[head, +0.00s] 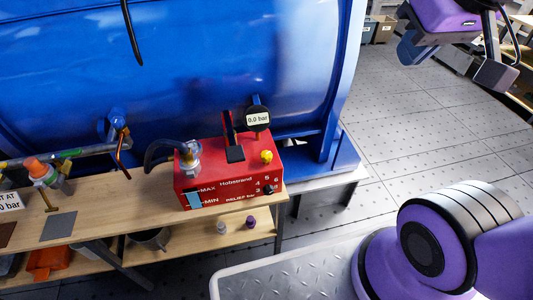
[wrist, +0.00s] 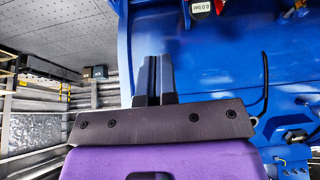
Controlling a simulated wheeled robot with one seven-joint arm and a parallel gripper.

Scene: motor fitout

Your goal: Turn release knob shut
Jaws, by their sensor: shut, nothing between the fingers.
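The red hand pump box (head: 228,175), labelled Hobstrand, stands on the wooden bench in the head view. A yellow knob (head: 266,156) sits on its top right, and a small black knob (head: 268,189) is on its front by the numbers 4, 5 and 6.
A large blue tank (head: 200,60) stands behind the bench (head: 130,205). A pipe with a red-handled valve (head: 122,145) and an orange-capped fitting (head: 36,168) lie left of the box. Open grey floor (head: 410,130) is on the right.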

